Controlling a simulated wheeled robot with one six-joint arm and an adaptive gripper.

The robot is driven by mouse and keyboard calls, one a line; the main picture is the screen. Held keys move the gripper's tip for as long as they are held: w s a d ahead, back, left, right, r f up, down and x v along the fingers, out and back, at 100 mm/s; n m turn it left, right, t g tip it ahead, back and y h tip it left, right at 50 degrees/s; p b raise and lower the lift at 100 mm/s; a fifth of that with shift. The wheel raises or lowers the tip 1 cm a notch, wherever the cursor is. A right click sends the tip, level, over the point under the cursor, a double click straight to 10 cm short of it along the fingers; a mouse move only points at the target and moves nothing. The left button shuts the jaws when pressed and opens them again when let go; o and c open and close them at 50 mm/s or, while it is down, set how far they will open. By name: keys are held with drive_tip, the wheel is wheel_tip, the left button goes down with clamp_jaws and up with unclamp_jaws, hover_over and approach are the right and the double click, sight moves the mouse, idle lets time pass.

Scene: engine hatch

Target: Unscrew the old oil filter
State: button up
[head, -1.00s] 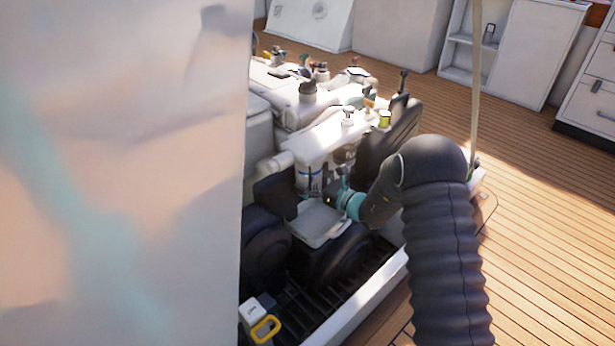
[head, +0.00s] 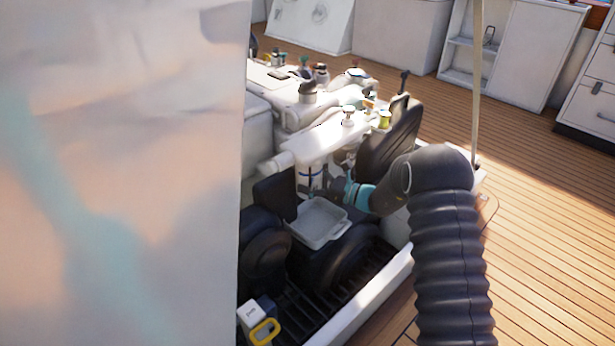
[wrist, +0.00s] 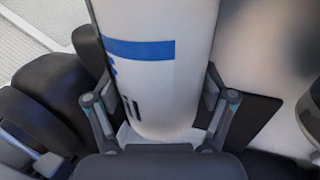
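The old oil filter (head: 309,178) is a white upright cylinder with a blue band, under the white engine. In the wrist view the filter (wrist: 160,85) fills the middle, its rounded lower end near my palm. My gripper (head: 343,189) is at the filter's right side in the head view. In the wrist view its two fingers (wrist: 160,95) flank the filter left and right, with their tips close to its sides. I see no clear gap, but cannot tell whether they press on it. The filter's top is out of the wrist view.
A pale tray (head: 322,240) lies below the filter, between dark rounded engine parts (head: 262,258). A white-and-yellow object (head: 264,330) lies near the front rim of the hatch. A large pale panel (head: 120,180) blocks the left of the head view. Wooden deck (head: 550,200) is clear at right.

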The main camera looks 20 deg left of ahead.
drive_tip(key=shift+c, duration=1)
drive_tip(key=shift+s+m+t+h+b, duration=0.1)
drive_tip(key=shift+m+t+h+b, duration=0.5)
drive_tip(key=shift+m+t, duration=1)
drive_tip(key=shift+a+t, duration=0.1)
drive_tip(key=shift+t, duration=0.4)
drive_tip(key=shift+r, duration=0.1)
drive_tip(key=shift+s+a+m+t+h, duration=0.1)
drive_tip(key=shift+m+t+h, duration=0.25)
drive_tip(key=shift+t, duration=0.35)
drive_tip(key=shift+m+t+h, duration=0.75)
drive_tip(key=shift+t, duration=0.25)
